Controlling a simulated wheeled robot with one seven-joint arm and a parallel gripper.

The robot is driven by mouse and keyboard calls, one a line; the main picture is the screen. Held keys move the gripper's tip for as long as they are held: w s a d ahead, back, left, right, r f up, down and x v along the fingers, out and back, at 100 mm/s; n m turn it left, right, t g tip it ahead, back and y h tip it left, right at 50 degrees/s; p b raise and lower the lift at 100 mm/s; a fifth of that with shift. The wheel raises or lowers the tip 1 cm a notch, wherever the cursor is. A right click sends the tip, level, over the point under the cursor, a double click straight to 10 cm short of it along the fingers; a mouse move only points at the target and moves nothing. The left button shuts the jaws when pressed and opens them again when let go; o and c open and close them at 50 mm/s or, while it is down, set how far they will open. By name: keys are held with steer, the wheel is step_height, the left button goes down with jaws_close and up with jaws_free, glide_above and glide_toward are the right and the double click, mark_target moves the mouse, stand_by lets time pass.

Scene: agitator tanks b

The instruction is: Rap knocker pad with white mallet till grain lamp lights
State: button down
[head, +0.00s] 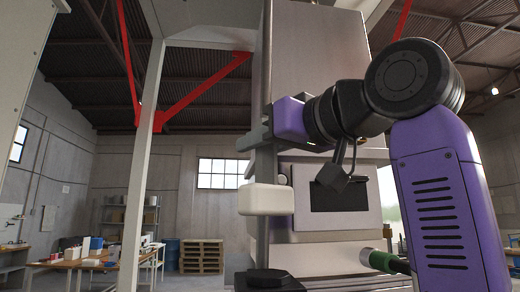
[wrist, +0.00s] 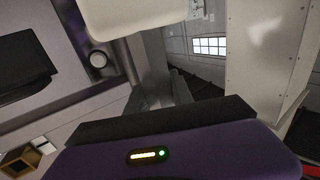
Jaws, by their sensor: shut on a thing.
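The white mallet shows its pale block head (head: 266,198) in the head view, hanging below my gripper (head: 263,138). My gripper is shut on the mallet's grey handle (head: 264,165). In the wrist view, the mallet head (wrist: 138,14) fills the top edge, and the dark fingers (wrist: 172,100) close around the handle. A black round pad (head: 266,280), likely the knocker pad, is below the mallet head at the bottom edge, with a clear gap between them. A small round pale fitting (head: 283,179), perhaps the grain lamp, is on the machine front; it also shows in the wrist view (wrist: 98,59), without an evident glow.
The tall grey machine (head: 310,60) with a dark panel window (head: 340,195) stands close behind my gripper. A pale post (head: 137,180) with red braces stands left. Workbenches (head: 85,262) and pallets (head: 201,256) are far back.

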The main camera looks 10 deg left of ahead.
mark_target(260, 170)
steer(key=shift+s+d+f+b, duration=0.1)
steer(key=shift+f+b, duration=1.45)
steer(key=shift+f, duration=0.65)
step_height(260, 170, down, 4)
steer(key=shift+b, duration=1.25)
step_height(260, 170, up, 6)
steer(key=p, duration=0.5)
steer(key=shift+f, duration=0.1)
